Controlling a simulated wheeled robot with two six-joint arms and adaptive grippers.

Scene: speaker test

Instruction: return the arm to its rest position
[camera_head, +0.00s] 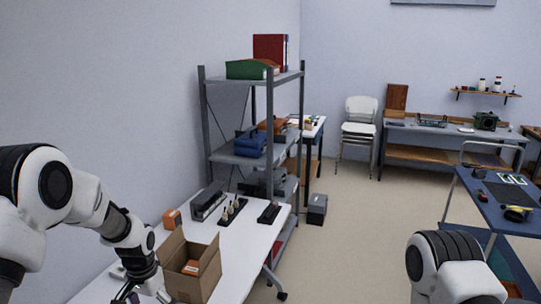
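My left arm comes in from the left and bends down over the white table (236,262). Its dark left gripper (140,294) is at the bottom edge of the view, just left of an open cardboard box (207,279). The fingers are small and partly cut off, so I cannot tell whether they are open or hold anything. Only a white and black part of my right arm shows at the bottom right; its gripper is out of view.
An orange item (190,268) is in the cardboard box. Behind it are a small orange box (171,218) and dark racks (231,212). A grey shelf (272,79) stands behind the table. A blue cart (485,204) is at the right. Open floor lies between.

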